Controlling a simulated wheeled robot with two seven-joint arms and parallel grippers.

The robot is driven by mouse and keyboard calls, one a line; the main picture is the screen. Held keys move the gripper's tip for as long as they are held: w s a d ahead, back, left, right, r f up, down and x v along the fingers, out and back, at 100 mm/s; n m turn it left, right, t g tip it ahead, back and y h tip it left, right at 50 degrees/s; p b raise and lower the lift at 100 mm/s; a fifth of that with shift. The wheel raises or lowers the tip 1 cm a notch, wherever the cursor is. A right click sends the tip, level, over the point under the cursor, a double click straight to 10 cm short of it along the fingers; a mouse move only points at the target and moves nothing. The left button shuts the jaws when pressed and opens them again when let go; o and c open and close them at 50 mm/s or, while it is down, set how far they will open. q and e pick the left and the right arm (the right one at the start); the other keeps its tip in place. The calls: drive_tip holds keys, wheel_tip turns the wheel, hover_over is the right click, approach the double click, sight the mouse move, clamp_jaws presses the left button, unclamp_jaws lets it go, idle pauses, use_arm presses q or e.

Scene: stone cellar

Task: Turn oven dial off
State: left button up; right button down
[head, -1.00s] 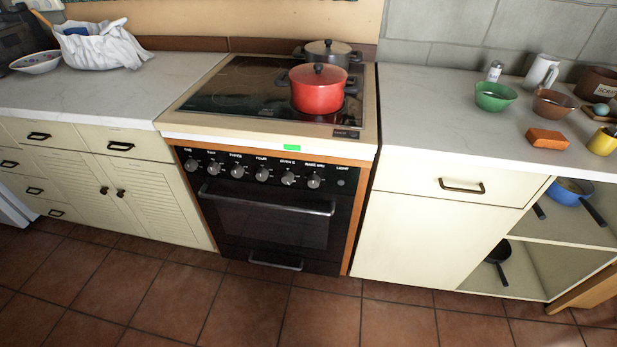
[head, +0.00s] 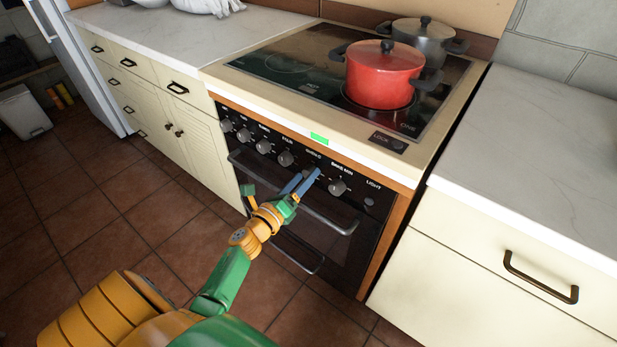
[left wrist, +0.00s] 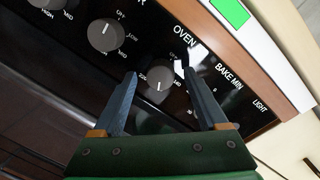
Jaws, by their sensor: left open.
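The oven dial (left wrist: 160,82) is a round grey knob with a white mark, below the "OVEN" label on the black panel. In the left wrist view its mark points toward the bottom of the picture, near the numbers. My left gripper (left wrist: 157,68) is open, with one blue-grey finger on each side of the dial; I cannot tell whether they touch it. In the head view the left gripper (head: 304,172) reaches the oven front (head: 290,205) and its fingers hide the oven dial. My right gripper is not in view.
Neighbouring knobs sit close by: one left of the oven dial (head: 285,158) and the bake-minute knob (head: 337,187) to the right. The oven handle (head: 325,219) runs below. A red pot (head: 384,80) and a grey pot (head: 433,43) stand on the hob.

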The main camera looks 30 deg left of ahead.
use_arm(q)
drive_tip(key=shift+w+d, duration=0.1)
drive_tip(key=shift+w, duration=0.35)
drive_tip(key=shift+s, duration=0.1)
drive_tip(key=shift+c, duration=1.1)
clamp_jaws()
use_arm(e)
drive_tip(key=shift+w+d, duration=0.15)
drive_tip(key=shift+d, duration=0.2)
